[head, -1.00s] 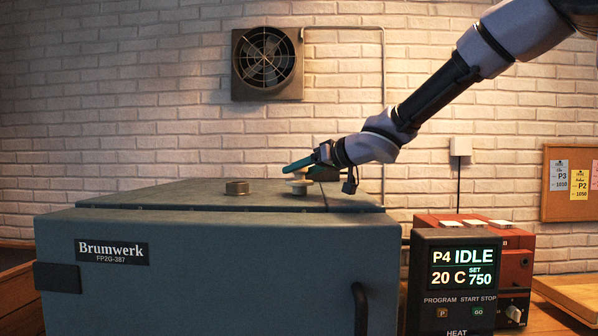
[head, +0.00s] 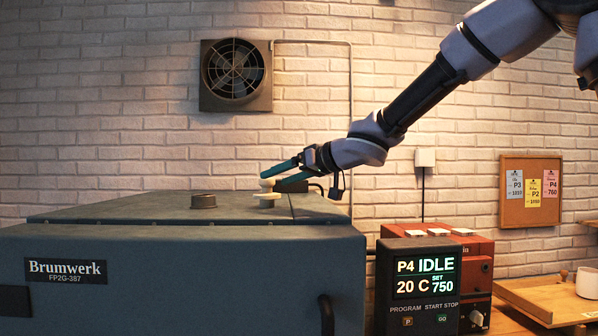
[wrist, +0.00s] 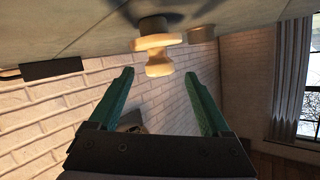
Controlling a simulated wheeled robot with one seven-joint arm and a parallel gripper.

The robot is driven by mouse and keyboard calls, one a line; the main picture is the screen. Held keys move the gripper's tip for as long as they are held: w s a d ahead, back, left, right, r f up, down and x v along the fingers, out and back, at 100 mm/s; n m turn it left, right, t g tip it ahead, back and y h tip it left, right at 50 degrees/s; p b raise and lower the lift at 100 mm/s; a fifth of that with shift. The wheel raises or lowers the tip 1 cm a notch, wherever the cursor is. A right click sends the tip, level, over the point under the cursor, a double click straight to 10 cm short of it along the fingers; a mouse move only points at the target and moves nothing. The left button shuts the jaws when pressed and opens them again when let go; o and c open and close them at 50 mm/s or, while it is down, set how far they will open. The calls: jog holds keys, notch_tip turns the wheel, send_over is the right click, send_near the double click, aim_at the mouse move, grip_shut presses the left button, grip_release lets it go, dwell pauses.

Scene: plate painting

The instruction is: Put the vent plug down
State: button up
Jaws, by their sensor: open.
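The cream vent plug (head: 270,200) stands upright on top of the blue-grey kiln (head: 120,207), with a wide flange and a round knob. The wrist view, where the kiln top is upside down, shows the plug (wrist: 158,62) resting on a short dark round base; its lower end is hidden. My gripper (head: 272,181) is open, with teal fingers close by the knob. In the wrist view the gripper (wrist: 158,78) has its tips apart on either side of the knob, with gaps and nothing held.
A short brown-grey ring (head: 203,201) stands left of the plug on the kiln top. The control box (head: 425,285) and a red unit (head: 478,250) stand right of the kiln. A wall fan (head: 236,75) hangs behind. The kiln top's left part is clear.

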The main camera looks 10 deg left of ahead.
jog(key=v, duration=0.7)
jog(key=w+d+r+m+t+h, duration=0.2)
jog(key=w+d+m+t, duration=0.1)
jog(key=d, duration=0.4)
jog(key=w+d+r+m+t+h, duration=0.1)
jog(key=w+d+m+t+h, duration=0.2)
jog(key=d, duration=0.4)
jog(key=s+d+f+m+t+h, duration=0.1)
jog(key=s+d+m+h, duration=0.15)
jog(key=d, duration=0.55)
jog(key=s+d+f+m+t+h, duration=0.1)
jog(key=d+m+h, duration=0.25)
jog(key=d, duration=0.45)
jog(key=s+d+f+m+g, duration=0.1)
jog(key=s+d+f+g, duration=0.1)
jog(key=s+f, duration=0.3)
jog(key=s+d+f+m+g, duration=0.1)
jog(key=s+d+f+g, duration=0.2)
jog(key=s, duration=0.8)
notch_tip(320, 180, down, 2)
jog(key=shift+s+d+f+m+g, duration=0.2)
jog(key=shift+s+d+m+g, duration=0.15)
jog(key=shift+g, duration=0.45)
